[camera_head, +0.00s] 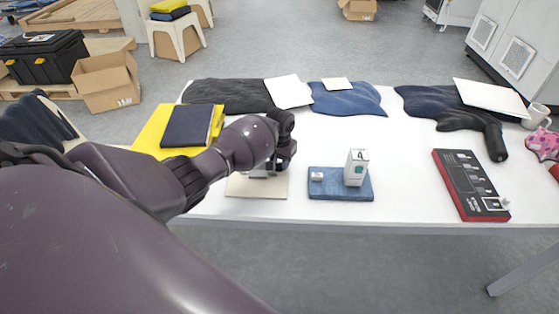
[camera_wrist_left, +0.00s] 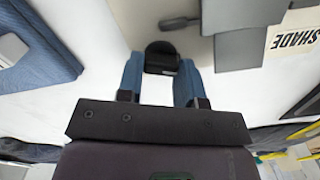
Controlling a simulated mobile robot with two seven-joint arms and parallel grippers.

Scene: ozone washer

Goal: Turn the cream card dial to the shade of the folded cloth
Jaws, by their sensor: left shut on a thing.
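The cream card (camera_head: 257,187) lies flat near the table's front edge, partly hidden by my left gripper and arm. My left gripper (camera_head: 284,157) is over the card's back right part. In the left wrist view, its blue fingers (camera_wrist_left: 160,62) are shut on a small black knob (camera_wrist_left: 161,50), apparently the dial's. Grey flat parts (camera_wrist_left: 238,32) sit beside the knob. The dial's setting cannot be read.
A red-edged black panel (camera_head: 465,185) lies farther right. Dark and blue garments (camera_head: 349,99) with pale cards line the back. White table between them is clear.

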